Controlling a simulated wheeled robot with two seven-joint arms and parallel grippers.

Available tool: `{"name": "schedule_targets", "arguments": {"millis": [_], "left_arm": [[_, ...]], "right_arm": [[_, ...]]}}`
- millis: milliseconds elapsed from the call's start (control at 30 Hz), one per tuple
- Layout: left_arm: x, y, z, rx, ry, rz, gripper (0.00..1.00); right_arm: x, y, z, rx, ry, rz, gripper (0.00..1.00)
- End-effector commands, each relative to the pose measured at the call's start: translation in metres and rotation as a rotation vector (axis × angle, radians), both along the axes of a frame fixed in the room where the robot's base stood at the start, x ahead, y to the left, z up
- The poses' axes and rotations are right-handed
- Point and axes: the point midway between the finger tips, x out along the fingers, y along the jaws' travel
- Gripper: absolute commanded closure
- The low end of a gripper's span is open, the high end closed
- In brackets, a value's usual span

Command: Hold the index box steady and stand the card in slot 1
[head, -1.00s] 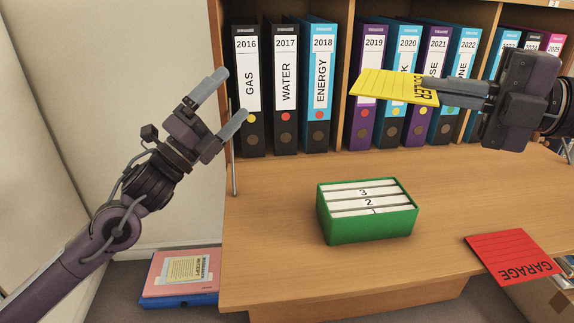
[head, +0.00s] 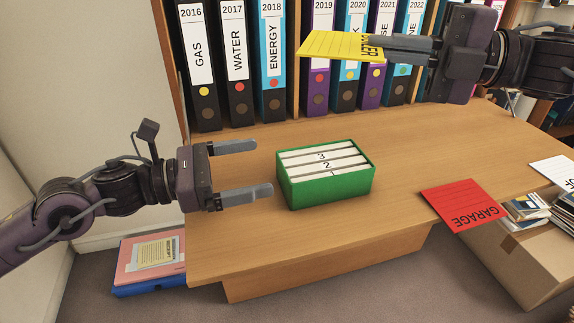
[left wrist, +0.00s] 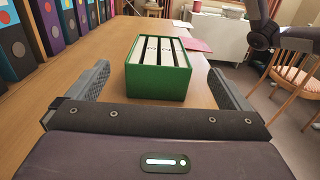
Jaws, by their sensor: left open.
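The green index box (head: 332,187) stands on the desk with numbered white dividers 1, 2 and 3 in it. It also shows in the left wrist view (left wrist: 157,84), ahead and between the fingers. My left gripper (head: 262,169) is open just left of the box, its fingers pointing at it and apart from it. My right gripper (head: 395,49) is shut on the yellow card (head: 335,46), held flat well above the desk, behind and above the box. Part of the card's lettering is hidden by the gripper fingers.
A red card marked GARAGE (head: 463,205) lies at the desk's front right edge. Ring binders (head: 272,65) stand in the shelf behind. A cardboard box (head: 525,255) stands at the right. The desk (head: 240,245) around the index box is clear.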

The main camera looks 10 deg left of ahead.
Motion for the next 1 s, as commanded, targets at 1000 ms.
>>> {"name": "schedule_targets", "arguments": {"millis": [1000], "left_arm": [[0.033, -0.067, -0.023, -0.001, 0.0, 0.001, 0.0]], "right_arm": [[0.0, 0.0, 0.0, 0.0, 0.0, 0.0, 1.0]]}}
